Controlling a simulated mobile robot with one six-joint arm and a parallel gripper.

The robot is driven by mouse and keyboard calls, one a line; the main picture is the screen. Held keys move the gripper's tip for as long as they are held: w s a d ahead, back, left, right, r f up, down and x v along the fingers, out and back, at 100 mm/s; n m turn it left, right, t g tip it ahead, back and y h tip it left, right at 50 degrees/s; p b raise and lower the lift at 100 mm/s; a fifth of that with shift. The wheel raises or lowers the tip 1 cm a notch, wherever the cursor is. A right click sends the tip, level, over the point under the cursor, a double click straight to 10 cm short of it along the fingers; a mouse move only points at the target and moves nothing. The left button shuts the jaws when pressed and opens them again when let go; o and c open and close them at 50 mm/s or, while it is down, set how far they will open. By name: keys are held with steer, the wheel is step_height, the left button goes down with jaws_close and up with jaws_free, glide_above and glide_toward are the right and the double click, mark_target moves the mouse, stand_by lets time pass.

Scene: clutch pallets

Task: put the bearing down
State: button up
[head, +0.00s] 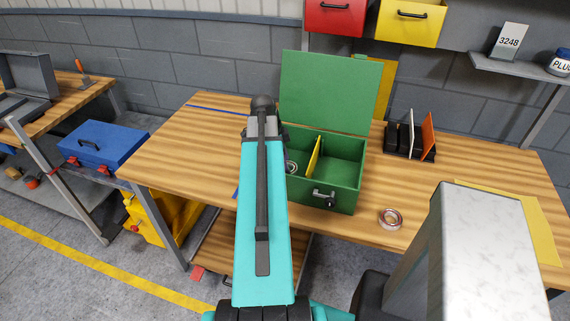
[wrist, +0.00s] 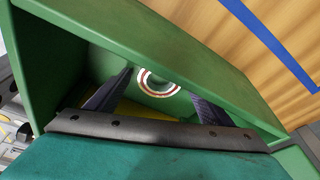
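The bearing (wrist: 143,88), a ring with a red and white face, is inside the green box (wrist: 235,88) in the wrist view. My gripper (wrist: 160,83) reaches into the same compartment. Its two dark fingers stand apart on either side of the ring, with small gaps, so it looks open. Whether the ring rests on the floor or leans on a wall is hard to tell. In the head view the box (head: 335,197) stands lid up on the workbench, and the ring (head: 291,168) shows left of the yellow divider (head: 314,158). My arm hides the fingers there.
A second ring (head: 390,219) lies on the workbench (head: 420,190) right of the box. A dark rack (head: 403,142) with an orange plate stands behind it. The box's right compartment looks empty. A blue toolbox (head: 100,145) is at left.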

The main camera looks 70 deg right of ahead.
steer(key=shift+r, duration=0.2)
steer(key=b+v, duration=0.2)
steer(key=v, duration=1)
stand_by(0.4)
steer(key=shift+f, duration=0.1)
stand_by(0.7)
